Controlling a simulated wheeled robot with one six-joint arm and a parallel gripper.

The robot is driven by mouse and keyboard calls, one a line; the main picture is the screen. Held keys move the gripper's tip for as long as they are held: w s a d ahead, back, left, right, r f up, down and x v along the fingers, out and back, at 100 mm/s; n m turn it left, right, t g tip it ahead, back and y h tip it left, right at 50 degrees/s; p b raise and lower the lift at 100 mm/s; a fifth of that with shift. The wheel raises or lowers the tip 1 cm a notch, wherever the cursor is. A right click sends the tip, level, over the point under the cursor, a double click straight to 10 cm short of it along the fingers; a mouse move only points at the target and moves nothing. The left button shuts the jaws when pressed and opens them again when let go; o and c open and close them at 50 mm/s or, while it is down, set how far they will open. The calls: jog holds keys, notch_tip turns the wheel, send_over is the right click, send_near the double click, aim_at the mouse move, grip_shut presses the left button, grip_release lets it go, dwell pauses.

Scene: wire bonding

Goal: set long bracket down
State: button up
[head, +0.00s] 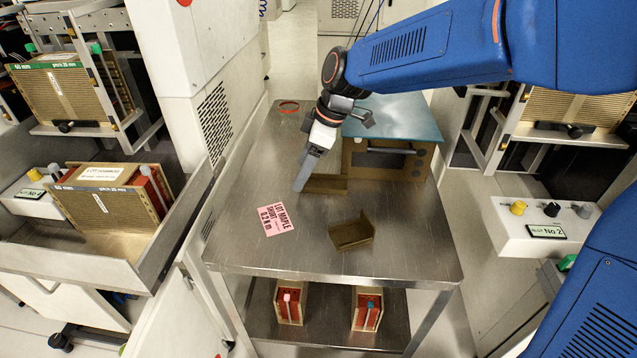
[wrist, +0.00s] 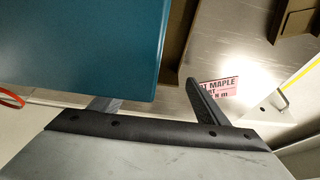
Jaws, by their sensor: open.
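A brown angled bracket, which looks like the long bracket (head: 325,185), lies on the metal table against the left side of a box with a teal top. In the wrist view it shows as a brown strip (wrist: 180,42) along the teal edge. My gripper (head: 301,184) is open and points down at the bracket's left end. In the wrist view its two fingers (wrist: 150,95) stand apart, with one partly hidden by the teal top. The bracket's far part is hidden behind my gripper and the box. I cannot tell whether a finger touches it.
The teal-topped box (head: 395,130) stands close to my gripper. A shorter brown bracket (head: 352,232) lies in front. A pink label (head: 274,219) and a red ring (head: 289,107) lie on the table (head: 400,250). The table's front right is clear.

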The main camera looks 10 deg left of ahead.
jog(key=c, duration=1.3)
